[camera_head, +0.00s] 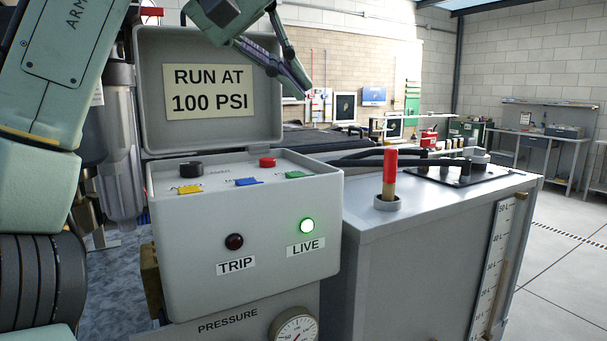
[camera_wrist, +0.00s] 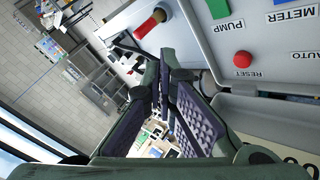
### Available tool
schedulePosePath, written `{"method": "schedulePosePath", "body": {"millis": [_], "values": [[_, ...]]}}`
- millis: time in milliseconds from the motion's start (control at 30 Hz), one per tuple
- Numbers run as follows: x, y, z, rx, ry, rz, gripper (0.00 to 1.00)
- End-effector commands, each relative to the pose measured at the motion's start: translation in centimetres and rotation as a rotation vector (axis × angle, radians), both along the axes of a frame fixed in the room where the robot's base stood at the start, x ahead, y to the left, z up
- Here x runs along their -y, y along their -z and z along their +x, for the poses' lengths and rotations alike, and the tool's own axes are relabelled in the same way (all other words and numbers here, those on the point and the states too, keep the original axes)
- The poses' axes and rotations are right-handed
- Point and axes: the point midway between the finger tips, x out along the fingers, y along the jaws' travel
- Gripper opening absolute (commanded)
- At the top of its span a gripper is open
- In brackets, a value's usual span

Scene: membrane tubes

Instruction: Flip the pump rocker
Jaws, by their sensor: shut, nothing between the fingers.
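The grey control box (camera_head: 240,250) stands with its lid open. The pump rocker (camera_head: 295,174) is the small green switch at the right of the box's top panel. In the wrist view the green rocker (camera_wrist: 216,9) is cut by the top edge, beside the label PUMP. Its tilt is too small to tell. My gripper (camera_head: 303,85) is shut and empty, in the air above and behind the panel, apart from the rocker. In the wrist view the closed fingers (camera_wrist: 164,62) point toward the panel's edge, with nothing between them.
A blue rocker (camera_head: 248,182), a yellow rocker (camera_head: 189,189), a black knob (camera_head: 191,169) and a red reset button (camera_head: 267,162) share the panel. The raised lid (camera_head: 155,70) stands behind. A red-tipped upright lever (camera_head: 390,175) rises to the right. The LIVE lamp (camera_head: 307,226) glows green.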

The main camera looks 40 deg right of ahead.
Motion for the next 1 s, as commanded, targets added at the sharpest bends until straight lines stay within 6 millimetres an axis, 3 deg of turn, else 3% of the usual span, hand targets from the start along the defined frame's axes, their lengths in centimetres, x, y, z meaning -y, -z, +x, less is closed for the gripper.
{"method": "schedulePosePath", "body": {"millis": [500,1000], "values": [[-0.2,7.2,-0.8,-0.001,0.002,-0.001,0.0],[-0.3,8.1,-0.9,-0.001,-0.001,0.0,0.0]]}}
